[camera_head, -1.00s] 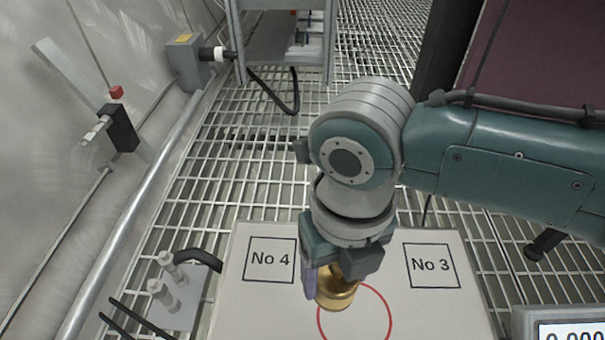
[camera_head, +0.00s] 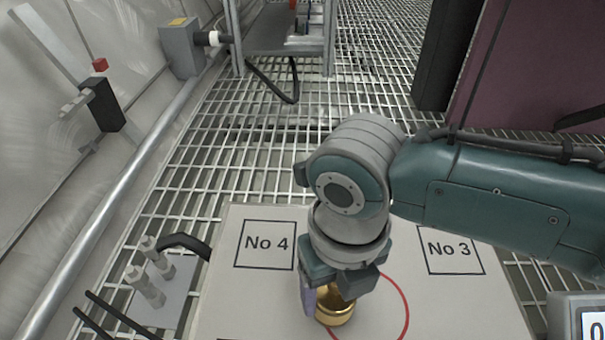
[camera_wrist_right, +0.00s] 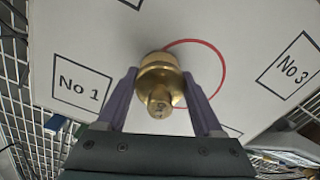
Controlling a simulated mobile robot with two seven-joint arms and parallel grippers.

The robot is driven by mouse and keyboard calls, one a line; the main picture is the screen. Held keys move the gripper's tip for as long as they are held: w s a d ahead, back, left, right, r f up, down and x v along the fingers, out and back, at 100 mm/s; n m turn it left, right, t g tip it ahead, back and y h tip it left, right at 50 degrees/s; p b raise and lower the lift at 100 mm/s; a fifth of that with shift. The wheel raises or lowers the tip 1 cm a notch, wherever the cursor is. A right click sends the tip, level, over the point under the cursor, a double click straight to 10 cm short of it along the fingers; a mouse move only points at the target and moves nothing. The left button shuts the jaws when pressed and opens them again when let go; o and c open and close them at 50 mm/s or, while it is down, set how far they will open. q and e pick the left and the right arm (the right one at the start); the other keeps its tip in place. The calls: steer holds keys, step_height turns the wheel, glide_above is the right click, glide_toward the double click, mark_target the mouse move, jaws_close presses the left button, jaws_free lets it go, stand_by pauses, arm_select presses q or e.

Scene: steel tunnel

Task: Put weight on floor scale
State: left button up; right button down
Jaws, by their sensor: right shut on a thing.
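The brass weight (camera_head: 336,309) is a small golden knobbed cylinder over the floor scale's pale plate. My right gripper (camera_wrist_right: 160,86) is shut on the weight, with a purple finger on each side of its neck. The floor scale (camera_head: 225,305) has a red circle (camera_head: 404,300) and boxes marked No 4, No 3 and No 1. The weight overlaps the left part of the circle in both views. I cannot tell whether its base touches the plate. My left gripper is out of view.
The scale's display (camera_head: 592,324) is cut off at the right edge. A small bracket with metal posts (camera_head: 150,280) and black cables stands left of the scale. A steel rack (camera_head: 285,45) is farther back on the open grating, and a pipe runs along the left wall.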

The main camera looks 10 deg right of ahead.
steer(key=shift+w, duration=0.1)
steer(key=shift+c, duration=2.4)
jaws_free()
steer(key=shift+f, duration=0.1)
steer(key=o, duration=0.4)
steer(key=shift+o, duration=0.2)
